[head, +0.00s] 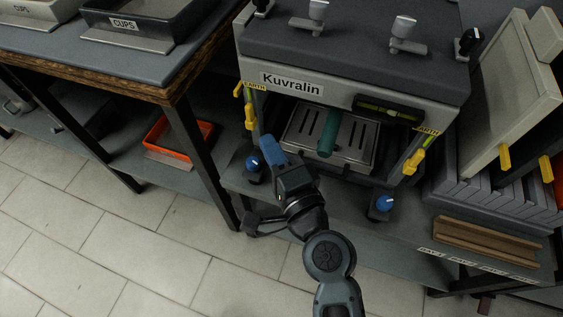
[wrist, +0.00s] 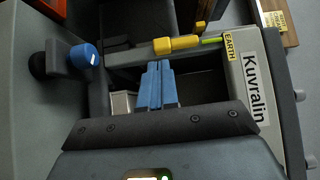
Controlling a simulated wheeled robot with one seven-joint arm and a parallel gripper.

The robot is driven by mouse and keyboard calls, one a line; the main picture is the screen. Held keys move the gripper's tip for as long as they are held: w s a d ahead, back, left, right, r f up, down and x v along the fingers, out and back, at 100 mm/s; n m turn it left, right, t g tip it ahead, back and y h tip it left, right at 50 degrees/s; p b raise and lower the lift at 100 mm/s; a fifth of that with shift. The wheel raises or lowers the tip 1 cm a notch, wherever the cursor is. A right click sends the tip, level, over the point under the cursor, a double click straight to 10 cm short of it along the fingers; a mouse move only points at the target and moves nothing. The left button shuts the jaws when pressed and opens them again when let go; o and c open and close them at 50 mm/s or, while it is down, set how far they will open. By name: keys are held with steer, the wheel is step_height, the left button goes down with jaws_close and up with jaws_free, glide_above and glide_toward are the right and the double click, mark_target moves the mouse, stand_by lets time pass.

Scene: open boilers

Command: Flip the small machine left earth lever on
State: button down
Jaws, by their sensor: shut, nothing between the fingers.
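The small machine (head: 350,88) carries the name "Kuvralin" and stands on a shelf. Its left earth lever (head: 249,110) is yellow and sits on the left front post below an EARTH label. In the wrist view the yellow lever (wrist: 177,44) lies along the post beside the EARTH label (wrist: 231,42), its handle pointing away from the label. My gripper (head: 267,145) has blue fingers, shut and empty, just below and right of the left lever in the head view. In the wrist view the fingers (wrist: 157,85) are apart from the lever. A right earth lever (head: 414,160) is on the opposite post.
Blue knobs (head: 253,163) and (head: 384,203) stand at the machine's front corners. A teal cylinder (head: 327,139) lies over the metal tray (head: 300,135) inside. A table (head: 170,90) stands at left, with an orange tray (head: 158,133) below. Tiled floor is open in front.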

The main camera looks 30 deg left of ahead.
mark_target(250, 128)
steer(key=shift+x, duration=1.2)
steer(key=shift+s+a+f+y+b, duration=0.15)
steer(key=shift+f+y+b, duration=0.15)
steer(key=shift+b, duration=0.5)
steer(key=shift+a+f+m+t+b, duration=0.25)
steer(key=shift+m+b, duration=0.35)
steer(key=shift+b, duration=1.1)
steer(key=m+t+y+b, duration=0.1)
steer(key=b, duration=0.1)
steer(key=shift+a+b, duration=0.3)
steer(key=shift+b, duration=0.1)
steer(key=shift+s+a+f+b, duration=0.1)
steer(key=shift+a+b, duration=0.2)
steer(key=shift+b, duration=0.5)
steer(key=shift+a, duration=0.15)
steer(key=shift+s+a+b, duration=0.15)
steer(key=shift+a+b, duration=0.05)
steer(key=shift+a, duration=0.3)
steer(key=shift+s+a+b, duration=0.15)
steer(key=shift+a+b, duration=0.05)
steer(key=shift+a, duration=0.35)
steer(key=shift+s+a+r+p, duration=0.15)
steer(key=shift+a+p, duration=0.1)
steer(key=shift+a, duration=0.3)
steer(key=shift+s+a+r+p, duration=0.15)
steer(key=shift+a+p, duration=0.05)
steer(key=shift+a, duration=0.4)
steer(key=shift+f, duration=0.1)
